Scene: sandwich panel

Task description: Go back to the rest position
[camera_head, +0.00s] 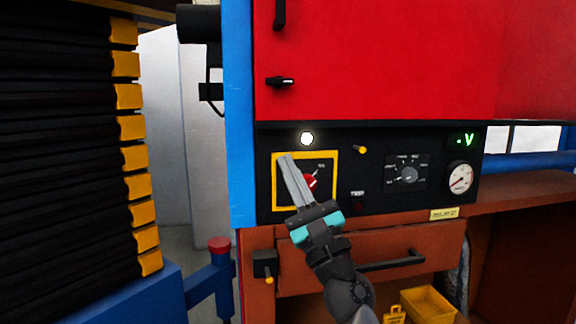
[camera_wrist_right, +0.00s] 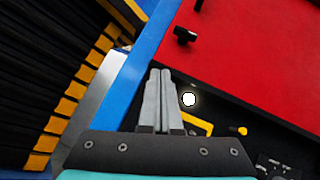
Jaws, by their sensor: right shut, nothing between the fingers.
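My right gripper (camera_head: 286,158) is shut and empty, its two grey fingers side by side. In the head view it stands in front of the black control panel (camera_head: 435,140), over the left part of the yellow-framed plate (camera_head: 335,175). A red rotary switch (camera_head: 311,181) shows just right of the fingers. In the right wrist view the shut fingertips (camera_wrist_right: 160,72) point up toward the blue post, left of the lit white lamp (camera_wrist_right: 189,99). I cannot tell whether the fingers touch the panel. My left gripper is not in view.
A red cabinet door (camera_head: 370,60) is above the panel. A blue post (camera_head: 240,120) and a black stack with yellow blocks (camera_head: 126,65) stand at left. A drawer handle (camera_head: 392,262) juts out below. A yellow bin (camera_head: 428,305) sits at the bottom right.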

